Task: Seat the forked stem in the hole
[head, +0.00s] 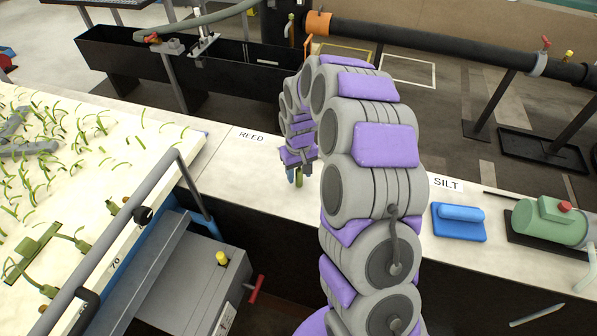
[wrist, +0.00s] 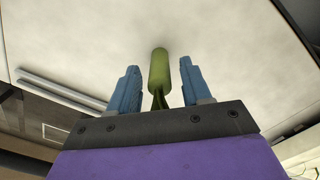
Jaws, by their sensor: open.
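The forked stem (wrist: 159,70) shows in the wrist view as an olive-green cylinder with thin prongs at its near end. It stands between the two blue fingers of my gripper (wrist: 159,64), with a gap on each side. In the head view, a small green part of it (head: 298,179) shows beside a blue finger, by the white ledge near the REED label. My gripper (head: 294,174) is open there and pointed down. I cannot make out the hole; a pale planted bed (head: 120,165) with many green stems fills the left.
A grey rail (head: 125,225) runs along the bed's near edge. A grey box (head: 205,280) with a yellow knob and red handle sits below it. A blue block (head: 459,220) and a green pump (head: 548,218) stand on the right. My arm hides the ledge's middle.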

